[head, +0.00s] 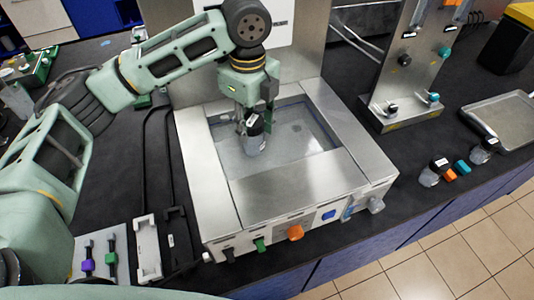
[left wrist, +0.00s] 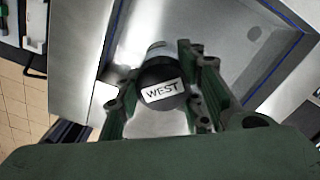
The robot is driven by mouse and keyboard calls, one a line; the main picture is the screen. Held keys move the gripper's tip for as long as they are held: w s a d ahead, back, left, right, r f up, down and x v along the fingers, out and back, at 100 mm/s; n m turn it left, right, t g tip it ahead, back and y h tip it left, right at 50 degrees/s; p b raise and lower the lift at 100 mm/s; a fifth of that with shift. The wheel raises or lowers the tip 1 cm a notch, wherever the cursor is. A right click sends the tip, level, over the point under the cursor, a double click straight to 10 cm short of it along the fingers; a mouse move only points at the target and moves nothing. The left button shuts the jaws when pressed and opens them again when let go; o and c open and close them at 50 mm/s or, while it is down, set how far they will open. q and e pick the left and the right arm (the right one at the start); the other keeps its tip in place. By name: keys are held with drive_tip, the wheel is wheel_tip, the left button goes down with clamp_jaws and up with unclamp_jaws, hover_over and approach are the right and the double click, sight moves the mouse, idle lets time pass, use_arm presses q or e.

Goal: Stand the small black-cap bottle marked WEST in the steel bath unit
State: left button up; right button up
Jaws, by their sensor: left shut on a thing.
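The small bottle marked WEST (left wrist: 162,88) has a black cap with a white label, seen from above between my left gripper's green fingers in the left wrist view. In the head view the bottle (head: 254,143) hangs upright under my left gripper (head: 254,118), which is shut on it. It is over or inside the open basin of the steel bath unit (head: 310,182). I cannot tell whether its base touches the basin floor. My right gripper is not in view.
A steel upright panel (head: 390,118) stands behind. Knobs line the bath's front.

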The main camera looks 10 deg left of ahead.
sight(253, 150)
use_arm(q)
drive_tip(key=f, duration=0.3)
drive_tip(key=f+p, duration=0.1)
drive_tip(key=shift+w+f, duration=0.25)
drive_tip(key=shift+f, duration=0.1)
drive_tip(key=shift+s+f, duration=0.1)
drive_tip(key=shift+f, duration=0.5)
wheel_tip(253, 150, down, 3)
drive_tip(key=shift+f+p, duration=0.2)
drive_tip(key=shift+p, duration=0.4)
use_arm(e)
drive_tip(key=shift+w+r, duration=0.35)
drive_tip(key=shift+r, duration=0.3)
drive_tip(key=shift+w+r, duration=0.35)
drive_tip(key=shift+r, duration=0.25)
use_arm(q)
drive_tip(key=shift+f, duration=0.1)
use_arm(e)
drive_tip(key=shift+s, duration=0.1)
use_arm(q)
drive_tip(key=o, duration=1.3)
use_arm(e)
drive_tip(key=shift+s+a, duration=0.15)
